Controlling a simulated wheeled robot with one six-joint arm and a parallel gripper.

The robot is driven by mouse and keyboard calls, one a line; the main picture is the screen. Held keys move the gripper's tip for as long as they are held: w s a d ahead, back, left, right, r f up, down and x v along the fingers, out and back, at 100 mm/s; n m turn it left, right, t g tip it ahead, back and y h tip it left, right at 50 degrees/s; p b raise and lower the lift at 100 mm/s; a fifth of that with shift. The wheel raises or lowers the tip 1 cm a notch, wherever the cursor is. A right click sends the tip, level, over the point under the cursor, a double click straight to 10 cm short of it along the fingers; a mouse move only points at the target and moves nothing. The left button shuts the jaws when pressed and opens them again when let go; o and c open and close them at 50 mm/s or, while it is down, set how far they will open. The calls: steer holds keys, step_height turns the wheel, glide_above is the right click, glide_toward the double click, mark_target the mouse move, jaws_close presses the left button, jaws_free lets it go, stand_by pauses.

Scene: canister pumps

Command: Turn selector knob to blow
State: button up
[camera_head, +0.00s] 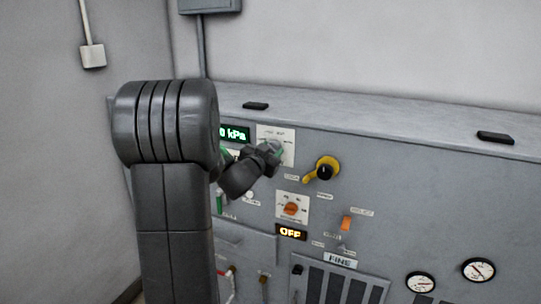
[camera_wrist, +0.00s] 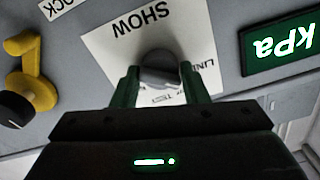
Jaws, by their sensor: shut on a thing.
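A grey knob (camera_wrist: 160,72) sits on a white plate (camera_wrist: 110,45) that reads SHOW, seen upside down in the wrist view. My gripper (camera_wrist: 160,78) is shut on this grey knob, with one green finger on each side. In the head view my gripper (camera_head: 272,151) is at the same white plate (camera_head: 288,133) and mostly covers the knob. An orange knob (camera_head: 291,209) stands on another white plate lower on the panel, clear of my gripper. Its small labels are too blurred to read, so I cannot tell which knob is the selector.
A black knob with a yellow lever (camera_head: 324,170) sticks out just right of my gripper. A green kPa display (camera_wrist: 280,42) is beside the gripped knob. An OFF display (camera_head: 291,233), an orange switch (camera_head: 346,223) and gauges (camera_head: 478,270) are lower on the panel.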

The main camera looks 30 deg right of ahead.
steer(key=m+b, duration=0.3)
steer(key=m, duration=0.3)
steer(key=shift+f+m+b, duration=0.15)
steer(key=shift+m+b, duration=0.15)
steer(key=m+b, duration=0.2)
steer(key=m, duration=0.3)
steer(key=shift+b, duration=0.4)
steer(key=m+b, duration=0.3)
steer(key=m, duration=0.3)
steer(key=shift+m, duration=0.4)
steer(key=m+b, duration=0.2)
steer(key=m, duration=0.3)
steer(key=o, duration=0.9)
steer(key=shift+o, duration=0.2)
steer(key=shift+s+a, duration=0.1)
steer(key=v, duration=1.3)
steer(key=shift+a, duration=0.25)
